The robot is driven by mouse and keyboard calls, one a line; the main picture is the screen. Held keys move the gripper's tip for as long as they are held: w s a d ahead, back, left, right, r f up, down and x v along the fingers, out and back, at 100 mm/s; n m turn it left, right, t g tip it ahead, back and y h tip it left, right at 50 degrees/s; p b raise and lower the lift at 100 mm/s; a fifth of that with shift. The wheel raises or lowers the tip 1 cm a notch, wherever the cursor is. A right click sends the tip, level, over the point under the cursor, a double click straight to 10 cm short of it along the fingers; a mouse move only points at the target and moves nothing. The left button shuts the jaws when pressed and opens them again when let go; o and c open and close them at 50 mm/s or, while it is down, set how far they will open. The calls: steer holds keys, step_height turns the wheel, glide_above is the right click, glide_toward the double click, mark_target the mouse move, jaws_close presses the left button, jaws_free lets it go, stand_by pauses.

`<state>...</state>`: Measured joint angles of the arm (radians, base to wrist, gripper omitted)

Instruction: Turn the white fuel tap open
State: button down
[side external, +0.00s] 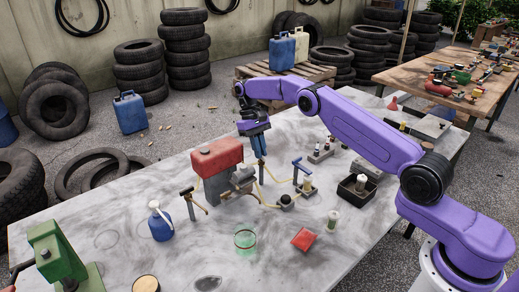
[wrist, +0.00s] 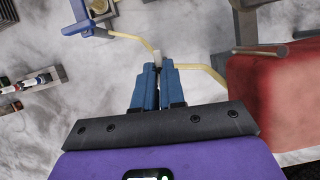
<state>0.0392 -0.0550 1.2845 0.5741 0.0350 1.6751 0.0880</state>
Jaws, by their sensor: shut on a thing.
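My gripper (wrist: 157,70) points down beside the red tank, with its blue fingers close together. A small pale piece, which looks like the white fuel tap's handle (wrist: 156,54), shows between the fingertips in the wrist view, and the fingers are shut on it. Yellow hose (wrist: 205,70) runs to both sides of this spot. In the side external view my gripper (side external: 260,154) hangs just right of the red tank (side external: 217,158), and the tap is too small and hidden there to make out. How far the tap is turned cannot be told.
A stand with a blue handle (side external: 303,166) is close on the right, and it shows at the upper left in the wrist view (wrist: 82,22). A black tray (side external: 357,190), a blue jug (side external: 160,224) and a green vise (side external: 62,255) also occupy the grey table (side external: 200,250).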

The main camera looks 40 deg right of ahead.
mark_target(264, 157)
steer(key=c, duration=1.2)
jaws_free()
step_height(264, 157, up, 4)
steer(key=shift+s+f, duration=0.1)
steer(key=shift+f, duration=0.1)
steer(key=shift+s+r, duration=0.9)
steer(key=shift+r, duration=0.15)
steer(key=s+r, duration=0.2)
steer(key=s, duration=0.2)
steer(key=s+r, duration=0.3)
steer(key=s, duration=0.1)
steer(key=s+r, duration=0.2)
steer(key=s, duration=0.2)
steer(key=shift+d+r, duration=0.1)
steer(key=shift+r, duration=0.1)
